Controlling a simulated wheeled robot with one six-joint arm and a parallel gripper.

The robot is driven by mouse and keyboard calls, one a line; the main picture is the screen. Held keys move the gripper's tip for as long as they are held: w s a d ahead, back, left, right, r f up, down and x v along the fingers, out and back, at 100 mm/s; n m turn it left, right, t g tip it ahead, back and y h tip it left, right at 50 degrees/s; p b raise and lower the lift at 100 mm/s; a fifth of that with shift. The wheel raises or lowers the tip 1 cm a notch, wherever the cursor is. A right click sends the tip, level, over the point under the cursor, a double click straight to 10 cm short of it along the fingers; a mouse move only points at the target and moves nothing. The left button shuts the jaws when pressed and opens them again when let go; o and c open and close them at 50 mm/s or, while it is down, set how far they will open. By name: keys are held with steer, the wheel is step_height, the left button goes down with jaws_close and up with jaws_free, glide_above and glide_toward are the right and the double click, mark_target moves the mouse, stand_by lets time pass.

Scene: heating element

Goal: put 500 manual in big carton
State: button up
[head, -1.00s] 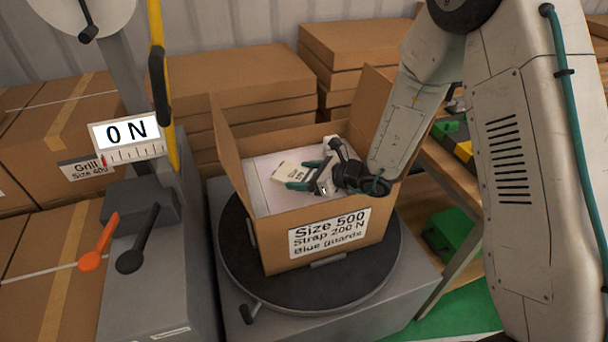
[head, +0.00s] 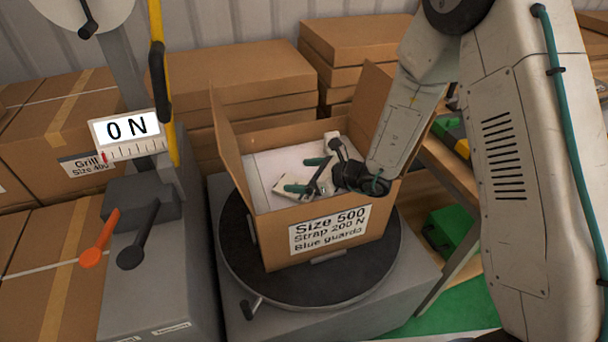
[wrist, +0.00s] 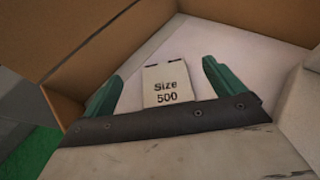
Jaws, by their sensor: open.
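The big carton (head: 268,236) stands open on a dark round turntable, with a label reading Size 500, Strap 200 N, Blue guards. My gripper (head: 305,175) is inside the carton's opening, with its green fingers apart. The 500 manual, a small cream booklet (wrist: 166,84) marked Size 500, lies on the white surface inside the carton, between and beyond the open fingers in the wrist view. In the head view the manual (head: 281,188) is partly hidden by my gripper. I cannot tell whether a finger touches it.
The black turntable (head: 300,284) sits on a grey base. At left is a grey strapping machine with a 0 N display (head: 126,129) and an orange lever (head: 100,238). Closed cartons are stacked behind and at left. A shelf with a green box (head: 450,229) is at right.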

steer(key=shift+r, duration=0.3)
steer(key=v, duration=1.2)
steer(key=s+r+n+g+h, duration=0.1)
steer(key=s+r+n+g, duration=0.6)
steer(key=s+r+n, duration=0.8)
steer(key=s+d+r+n+t+h, duration=0.1)
steer(key=s+d+r+n+h, duration=0.2)
steer(key=s+d+n+h, duration=0.1)
steer(key=s+d+r+n+h, duration=0.3)
steer(key=s+d+h, duration=0.3)
steer(key=s+d, duration=0.3)
steer(key=shift+s+d+r+n+t+h, duration=0.15)
steer(key=shift+s+d+n+t+h, duration=0.2)
steer(key=shift+d+n, duration=0.5)
steer(key=shift+w+a, duration=0.1)
steer(key=shift+a, duration=0.05)
steer(key=shift+c, duration=0.3)
